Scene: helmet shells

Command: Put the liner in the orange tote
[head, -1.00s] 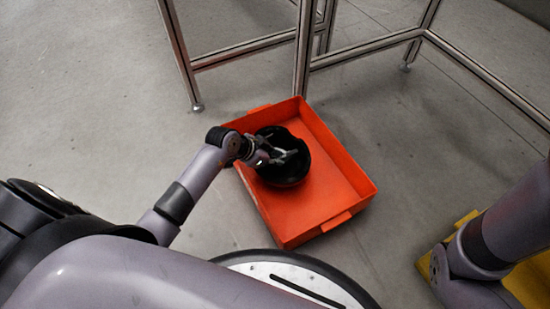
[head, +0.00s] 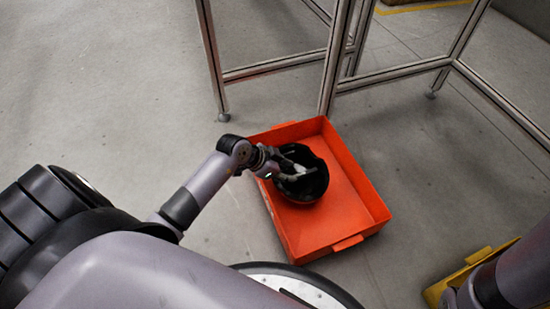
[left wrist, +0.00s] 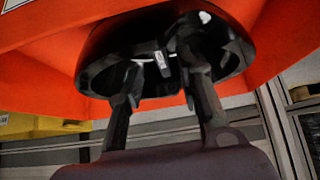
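The liner (head: 312,187) is a glossy black bowl-like shell. It is inside the orange tote (head: 348,218), in its left part, with its hollow side facing up. In the left wrist view the liner (left wrist: 100,50) fills the upper middle, with the tote (left wrist: 50,75) behind it. My left gripper (head: 296,168) reaches in over the tote's left wall. Its two fingers stand apart at the liner's hollow, and I see nothing clamped between them in the left wrist view (left wrist: 162,62). Whether a finger touches the liner is unclear. My right gripper is out of view.
A metal frame (head: 335,70) stands on the floor just behind the tote. A yellow container (head: 440,290) is at the lower right, partly behind my right arm. The tote's right part is bare, and the grey floor to the left is clear.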

